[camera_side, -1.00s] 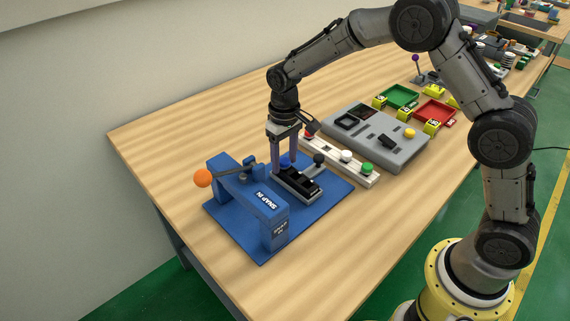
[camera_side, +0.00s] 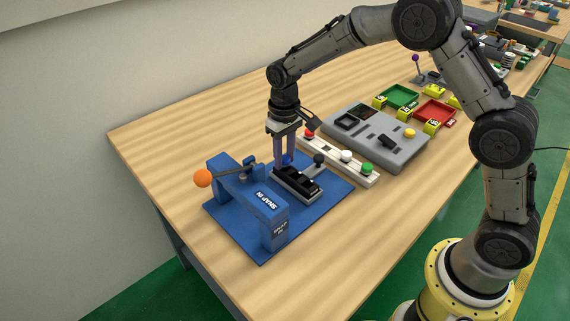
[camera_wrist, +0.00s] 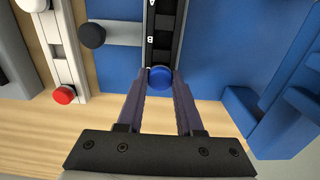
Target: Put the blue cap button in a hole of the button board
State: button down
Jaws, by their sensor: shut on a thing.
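The blue cap button (camera_wrist: 160,76) is between my fingertips in the wrist view, and it shows as a small blue spot in the side view (camera_side: 287,160). My gripper (camera_wrist: 159,84) is shut on it, with the fingers pointing down. The black button board (camera_side: 298,183) lies on the blue fixture, and in the wrist view its dark strip (camera_wrist: 162,40) runs away from the button with letters on it. The button is at the near end of this strip. I cannot tell whether it touches the board or is in a hole.
A blue snap-in press (camera_side: 262,205) with an orange ball (camera_side: 203,178) stands beside the board. A black knob (camera_side: 319,159) is on the other side. A white rack (camera_side: 330,153) holds red, white and green buttons. A grey panel (camera_side: 385,150) lies behind it.

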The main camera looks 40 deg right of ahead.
aim_at(285, 158)
jog(key=shift+r, duration=2.15)
jog(key=shift+n, duration=0.5)
jog(key=d+r+m, duration=0.1)
jog(key=d, duration=1.4)
jog(key=shift+s+d+f, duration=0.1)
jog(key=shift+s+f, duration=0.05)
jog(key=shift+f, duration=0.95)
jog(key=shift+s+d+f, duration=0.1)
jog(key=shift+s+f, duration=0.05)
jog(key=shift+f, duration=0.9)
jog(key=shift+s+d+f, duration=0.1)
jog(key=shift+s+f, duration=0.05)
jog(key=shift+f, duration=0.95)
jog(key=shift+f, duration=0.75)
jog(key=shift+c, duration=2.4)
grip_release()
